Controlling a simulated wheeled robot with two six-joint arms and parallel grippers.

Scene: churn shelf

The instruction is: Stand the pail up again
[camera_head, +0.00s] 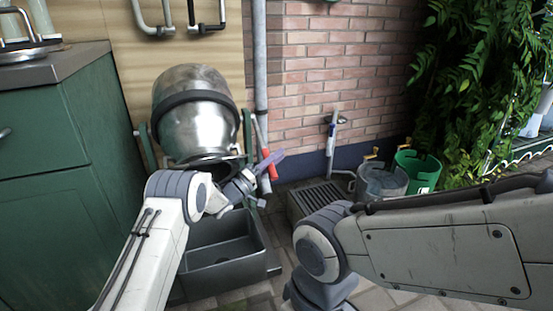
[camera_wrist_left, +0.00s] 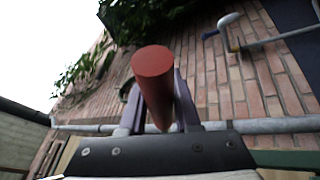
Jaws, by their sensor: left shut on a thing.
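A shiny metal pail (camera_head: 195,115) with a dark band hangs in a green frame at the left of the head view. It is tipped, its mouth facing down toward a grey basin (camera_head: 222,262). A red-handled lever (camera_head: 269,157) is beside it on the right. My left gripper (camera_head: 266,166) is at this lever, with purple fingers. In the left wrist view the red handle (camera_wrist_left: 153,75) stands between the fingers, and the gripper is shut on it. My right arm crosses the lower right of the head view; its gripper is out of the picture.
A green cabinet (camera_head: 60,160) stands at the left. A grey pipe (camera_head: 260,60) runs up the wall behind the lever. A drain grate (camera_head: 318,198), a grey container (camera_head: 381,179) and a green bucket (camera_head: 418,172) stand at the right by the brick wall.

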